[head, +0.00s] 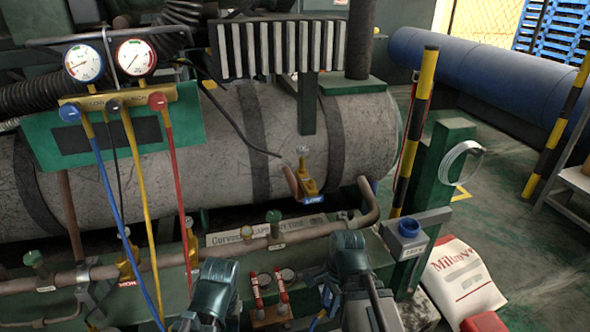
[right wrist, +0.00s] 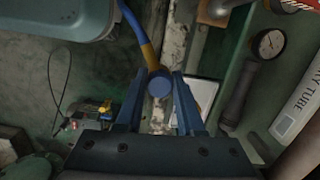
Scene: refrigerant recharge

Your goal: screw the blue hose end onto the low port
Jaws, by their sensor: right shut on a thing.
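The blue hose (head: 108,190) hangs from the left of the gauge manifold and runs out of the bottom of the head view. Its blue end (right wrist: 159,85), with a brass collar, sits between the fingers of my right gripper (right wrist: 160,95) in the right wrist view. That gripper is shut on it. In the head view my right gripper (head: 326,300) is at the bottom, below and apart from the low port. The low port (head: 308,182) is a brass fitting with a blue tag, in front of the grey tank. My left gripper (head: 200,322) is at the bottom edge; its fingertips are unclear.
Yellow (head: 143,200) and red (head: 178,185) hoses hang beside the blue one. A copper pipe (head: 280,238) crosses below the tank. A grey holder with a blue cap (head: 409,228) stands right of the low port, near a striped post (head: 415,130) and a white sack (head: 455,280).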

